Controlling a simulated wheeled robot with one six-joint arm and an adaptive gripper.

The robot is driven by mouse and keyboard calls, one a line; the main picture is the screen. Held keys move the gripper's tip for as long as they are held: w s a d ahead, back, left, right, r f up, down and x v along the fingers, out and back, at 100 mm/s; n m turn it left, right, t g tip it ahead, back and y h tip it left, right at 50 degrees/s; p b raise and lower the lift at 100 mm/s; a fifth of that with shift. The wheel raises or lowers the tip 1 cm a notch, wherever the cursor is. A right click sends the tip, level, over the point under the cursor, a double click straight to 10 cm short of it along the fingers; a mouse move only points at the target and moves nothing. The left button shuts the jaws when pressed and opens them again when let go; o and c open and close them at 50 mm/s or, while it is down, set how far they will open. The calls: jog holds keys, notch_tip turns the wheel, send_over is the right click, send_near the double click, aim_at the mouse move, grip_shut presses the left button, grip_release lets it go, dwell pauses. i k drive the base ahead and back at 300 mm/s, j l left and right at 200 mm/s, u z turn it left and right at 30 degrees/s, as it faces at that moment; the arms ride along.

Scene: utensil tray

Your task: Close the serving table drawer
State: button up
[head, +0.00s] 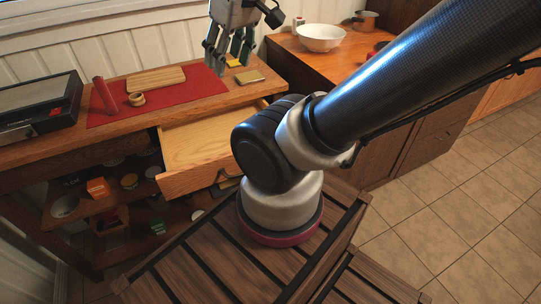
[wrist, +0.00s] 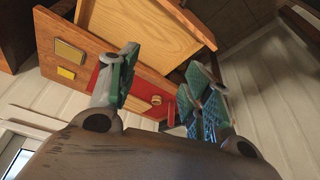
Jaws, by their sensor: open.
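The serving table (head: 70,150) runs along the wall, with a red mat on its wooden top. Its drawer (head: 195,181) is pulled out toward my base. The drawer's inside looks empty where it shows; its right part is hidden behind my arm. In the wrist view the pulled-out drawer (wrist: 165,25) is at the top, beyond the fingers. My gripper (head: 229,62) is open and empty, above the back of the tabletop, apart from the drawer. Its spread fingers also show in the wrist view (wrist: 164,75).
On the tabletop are a dark case (head: 40,112), a red cylinder (head: 104,94), a wooden ring (head: 137,99), a board (head: 157,79) and a yellowish block (head: 250,77). A white bowl (head: 320,38) stands on the counter at right. Shelves below hold small items.

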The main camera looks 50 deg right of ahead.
aim_at(197, 154)
jog(key=z, duration=0.7)
jog(key=k+l, duration=0.75)
